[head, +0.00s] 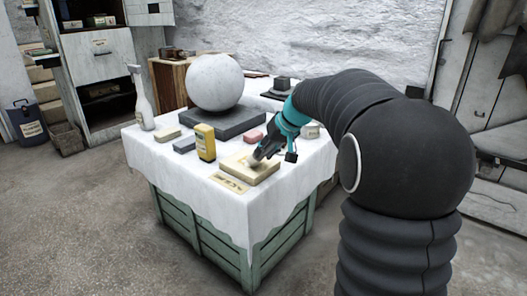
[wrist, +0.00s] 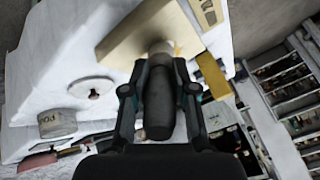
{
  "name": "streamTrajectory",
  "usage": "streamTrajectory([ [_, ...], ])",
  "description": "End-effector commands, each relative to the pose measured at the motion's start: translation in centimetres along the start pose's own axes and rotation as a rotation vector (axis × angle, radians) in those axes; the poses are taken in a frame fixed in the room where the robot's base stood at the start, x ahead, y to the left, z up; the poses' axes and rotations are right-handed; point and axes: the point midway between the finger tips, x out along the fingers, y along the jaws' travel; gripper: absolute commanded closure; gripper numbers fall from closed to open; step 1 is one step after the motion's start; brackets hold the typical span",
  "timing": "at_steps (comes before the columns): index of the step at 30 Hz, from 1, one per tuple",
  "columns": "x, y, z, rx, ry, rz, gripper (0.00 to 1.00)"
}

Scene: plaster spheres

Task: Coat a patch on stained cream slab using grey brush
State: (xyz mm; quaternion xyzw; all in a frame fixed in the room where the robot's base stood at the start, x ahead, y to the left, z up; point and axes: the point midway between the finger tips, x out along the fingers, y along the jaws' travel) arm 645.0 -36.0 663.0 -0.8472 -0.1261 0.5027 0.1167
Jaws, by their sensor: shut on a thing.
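The cream slab (head: 262,177) lies flat near the front of the cloth-covered table. It also shows in the wrist view (wrist: 128,38), with a yellowish mark beside the brush tip. My gripper (head: 269,148) is over the slab, shut on the grey brush, whose dark handle (wrist: 158,105) is between the fingers. The brush's pale head (head: 254,161) points down at the slab's top. I cannot tell whether it touches or is just above. Part of the slab's top is hidden by the brush and gripper.
Grey (head: 184,146) and pink (head: 249,136) blocks lie nearby. A big white sphere (head: 214,82) sits on a dark base behind. A spray bottle (head: 142,100) stands far left, and a pale pot (head: 311,130) right of my gripper.

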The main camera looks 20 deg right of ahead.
Motion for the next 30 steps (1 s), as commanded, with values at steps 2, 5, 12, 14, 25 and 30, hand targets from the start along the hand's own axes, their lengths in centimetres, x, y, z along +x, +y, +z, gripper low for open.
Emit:
streamTrajectory([
  [2,0.7,0.1,0.2,0.003,-0.015,0.001,1.00],
  [5,1.0,-0.3,-0.2,0.002,-0.014,0.000,1.00],
  [12,1.4,-0.9,-0.8,0.001,-0.014,-0.002,1.00],
  [14,1.6,-1.0,-1.0,0.000,-0.014,-0.003,1.00],
  [25,2.0,-1.3,-1.7,0.003,-0.011,-0.001,1.00],
  [30,1.8,-1.3,-1.7,0.003,-0.009,-0.001,1.00],
])
